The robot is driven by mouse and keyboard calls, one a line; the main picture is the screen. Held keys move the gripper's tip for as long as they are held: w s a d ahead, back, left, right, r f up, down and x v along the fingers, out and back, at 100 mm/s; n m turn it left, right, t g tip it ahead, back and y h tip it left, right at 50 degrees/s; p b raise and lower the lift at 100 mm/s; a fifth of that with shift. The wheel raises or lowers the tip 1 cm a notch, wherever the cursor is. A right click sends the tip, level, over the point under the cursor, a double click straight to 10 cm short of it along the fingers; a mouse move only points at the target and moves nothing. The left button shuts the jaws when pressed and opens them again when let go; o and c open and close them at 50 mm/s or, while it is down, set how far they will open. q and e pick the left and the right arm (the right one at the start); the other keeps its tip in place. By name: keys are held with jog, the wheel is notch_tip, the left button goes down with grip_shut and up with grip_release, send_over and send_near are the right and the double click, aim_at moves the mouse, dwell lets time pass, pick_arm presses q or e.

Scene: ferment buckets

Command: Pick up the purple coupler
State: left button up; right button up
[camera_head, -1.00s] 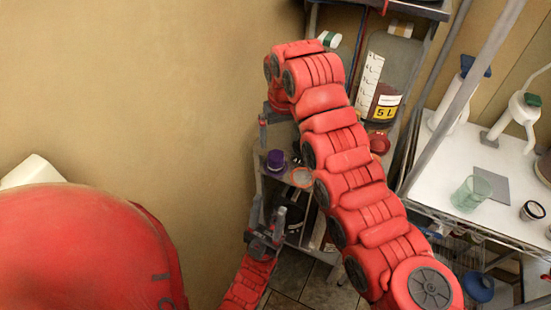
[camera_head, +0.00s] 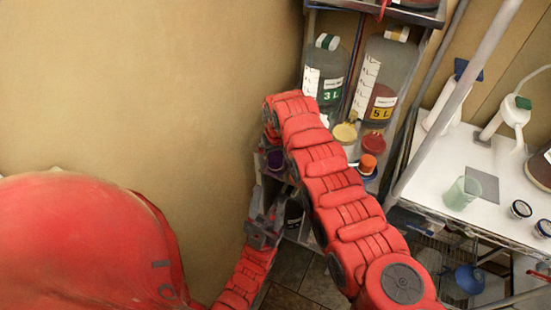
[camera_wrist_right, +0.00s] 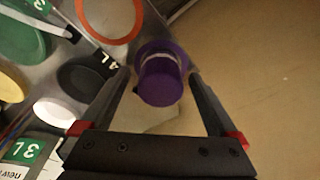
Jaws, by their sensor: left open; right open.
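The purple coupler (camera_wrist_right: 161,80) shows in the right wrist view as a round cap with a wider flange. It lies between the two open fingertips of my right gripper (camera_wrist_right: 160,76); I cannot tell whether either finger touches it. In the head view a bit of the purple coupler (camera_head: 275,160) shows on the shelf beneath the end of my right arm, which hides most of my right gripper. My left gripper (camera_head: 266,208) is open and empty, low beside the shelf in the head view.
A shelf rack carries a 3 L jug (camera_head: 327,70), a 5 L jug (camera_head: 383,75), an orange cap (camera_head: 368,163) and a yellow lid (camera_head: 345,132). An orange ring (camera_wrist_right: 110,15) lies near the coupler. A white table (camera_head: 440,155) stands at right. A plain wall is at left.

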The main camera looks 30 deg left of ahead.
jog(key=shift+c, duration=0.2)
jog(key=c, duration=1.4)
grip_shut()
